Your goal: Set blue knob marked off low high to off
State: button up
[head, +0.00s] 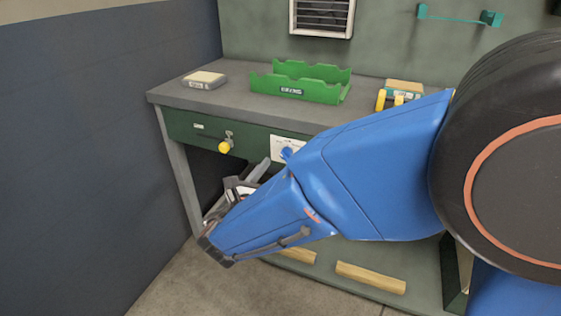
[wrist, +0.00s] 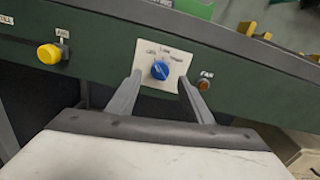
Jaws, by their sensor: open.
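The blue knob (wrist: 160,70) sits on a white marked plate (wrist: 163,58) on the dark green front panel of the bench. In the wrist view the plate has small words around the knob, too small to read surely, and I cannot tell which mark the knob points at. In the head view the blue knob (head: 286,153) shows just above my arm. My gripper (wrist: 158,92) is open and empty, its two fingers reaching toward the plate on either side of the knob. I see no contact with the knob. In the head view my gripper (head: 262,170) is partly hidden by my arm.
A yellow knob (wrist: 49,54) is left of the plate and an orange-brown button (wrist: 203,84) is right of it. On the bench top (head: 225,97) stand a green tray (head: 300,90), a small pale block (head: 205,79) and yellow-handled items (head: 382,99). A wall closes the left side.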

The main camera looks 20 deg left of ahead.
jog(key=s, duration=1.2)
jog(key=shift+s, duration=0.35)
jog(key=w+d+r+m+g+h, duration=0.1)
jog(key=w+d+m+g+h, duration=0.4)
jog(key=d, duration=0.8)
jog(key=w+d+m+g+h, duration=0.2)
jog(key=w+d+m, duration=0.45)
jog(key=d, duration=0.65)
jog(key=s+d+f+m+g, duration=0.15)
jog(key=d+m+g, duration=0.55)
jog(key=d, duration=1.1)
jog(key=s+d+m+y, duration=0.7)
jog(key=s+d+m, duration=0.4)
jog(key=m, duration=0.8)
jog(key=s, duration=0.3)
jog(key=shift+s+f+t, duration=0.15)
jog(key=shift+f+t, duration=0.05)
jog(key=shift+t, duration=0.2)
